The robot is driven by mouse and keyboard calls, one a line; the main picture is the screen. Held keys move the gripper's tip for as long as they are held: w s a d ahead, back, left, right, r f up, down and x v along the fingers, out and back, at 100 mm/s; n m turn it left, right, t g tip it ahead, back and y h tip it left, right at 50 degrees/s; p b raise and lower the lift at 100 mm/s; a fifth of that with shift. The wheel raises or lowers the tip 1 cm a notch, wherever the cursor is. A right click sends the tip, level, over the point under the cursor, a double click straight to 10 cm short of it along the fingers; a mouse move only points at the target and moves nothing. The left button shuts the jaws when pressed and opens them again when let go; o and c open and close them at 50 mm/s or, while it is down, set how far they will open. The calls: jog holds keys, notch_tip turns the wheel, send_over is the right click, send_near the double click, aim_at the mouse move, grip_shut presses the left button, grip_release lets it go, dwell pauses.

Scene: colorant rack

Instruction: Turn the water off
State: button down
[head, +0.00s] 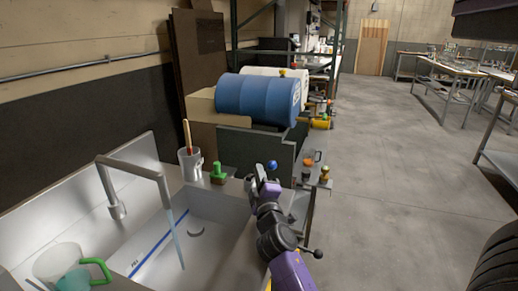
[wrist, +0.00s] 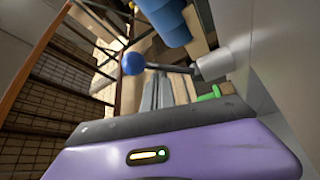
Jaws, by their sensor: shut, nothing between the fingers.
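A grey faucet (head: 132,165) arches over the metal sink (head: 205,215). A thin stream of water (head: 177,240) runs from its spout into the basin. A blue ball knob (head: 272,165) shows just beyond my gripper; in the wrist view the knob (wrist: 133,63) sits on the end of a thin rod from a grey cylinder. My gripper (head: 262,175) is shut and empty, at the sink's right edge near the knob. The wrist view shows its purple body and grey fingers (wrist: 168,92) close to the rod; I cannot tell whether they touch it.
A clear pitcher with a green handle (head: 62,268) is at the sink's left. A metal cup (head: 190,165) and a green fitting (head: 218,175) stand on the back ledge. A blue drum (head: 258,97) lies behind. Open floor (head: 400,200) is at the right.

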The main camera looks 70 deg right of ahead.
notch_tip(320, 180, up, 20)
jog(key=p, duration=0.7)
jog(key=shift+p, duration=0.35)
jog(key=shift+f, duration=0.1)
